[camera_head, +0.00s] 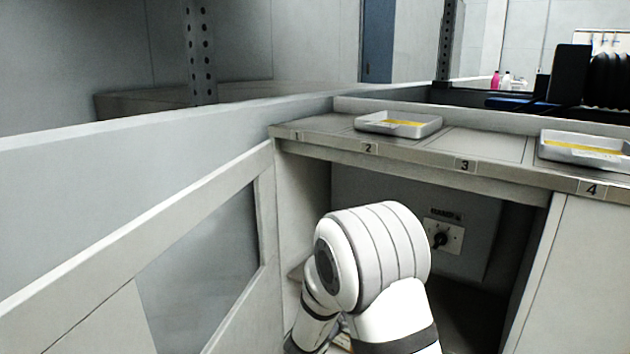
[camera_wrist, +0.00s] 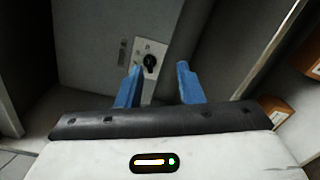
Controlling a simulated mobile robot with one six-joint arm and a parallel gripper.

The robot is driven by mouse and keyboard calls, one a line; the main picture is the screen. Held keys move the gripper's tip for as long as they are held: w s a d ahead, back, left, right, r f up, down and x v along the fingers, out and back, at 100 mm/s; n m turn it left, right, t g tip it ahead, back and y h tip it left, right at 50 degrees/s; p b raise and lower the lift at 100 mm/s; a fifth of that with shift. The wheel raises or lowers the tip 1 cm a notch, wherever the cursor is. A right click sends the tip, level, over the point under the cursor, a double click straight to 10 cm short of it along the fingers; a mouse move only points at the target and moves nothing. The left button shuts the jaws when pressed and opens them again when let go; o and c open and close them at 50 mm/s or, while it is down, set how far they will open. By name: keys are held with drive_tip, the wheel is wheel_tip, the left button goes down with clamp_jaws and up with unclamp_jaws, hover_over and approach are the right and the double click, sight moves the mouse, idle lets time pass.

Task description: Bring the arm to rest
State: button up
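My gripper (camera_wrist: 160,76) shows in the wrist view with two blue fingers standing apart and nothing between them. It faces into the cabinet recess under the counter. A black rotary knob (camera_wrist: 150,63) on a light plate (camera_wrist: 140,50) lies beyond the fingertips, near the left one. The same knob (camera_head: 440,239) and its plate show in the head view on the back wall of the recess. My white arm link fills the lower middle of the head view, and the gripper is hidden there.
A counter (camera_head: 480,145) with slots numbered 1 to 4 runs above the recess. A tray (camera_head: 398,123) sits at slot 2, another tray (camera_head: 585,152) at slot 4. An open door panel (camera_head: 200,260) stands at left. An orange-brown box (camera_wrist: 278,110) shows at right in the wrist view.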

drive_tip(key=s+d+r+m+g+p, duration=0.6)
drive_tip(key=s+r+p, duration=0.3)
drive_tip(key=r, duration=0.3)
drive_tip(key=s+d+r+m+g+p, duration=0.4)
drive_tip(key=s+d+r+g+p, duration=0.35)
drive_tip(key=s+r+p, duration=0.3)
drive_tip(key=s+a+r+m+y+p, duration=0.1)
drive_tip(key=s+a+r+y+p, duration=0.2)
drive_tip(key=r+p, duration=0.2)
drive_tip(key=s+a+r+m+t+y+p, duration=0.1)
drive_tip(key=s+a+r+m+y+p, duration=0.1)
drive_tip(key=s+r+y+p, duration=0.2)
drive_tip(key=s+a+r+m+y+p, duration=0.1)
drive_tip(key=s+a+r+y+p, duration=0.2)
drive_tip(key=r+p, duration=0.5)
wheel_tip(320, 180, up, 3)
drive_tip(key=shift+s+a+m+t+y, duration=0.35)
drive_tip(key=shift+s+m+y, duration=0.05)
drive_tip(key=shift+s, duration=0.25)
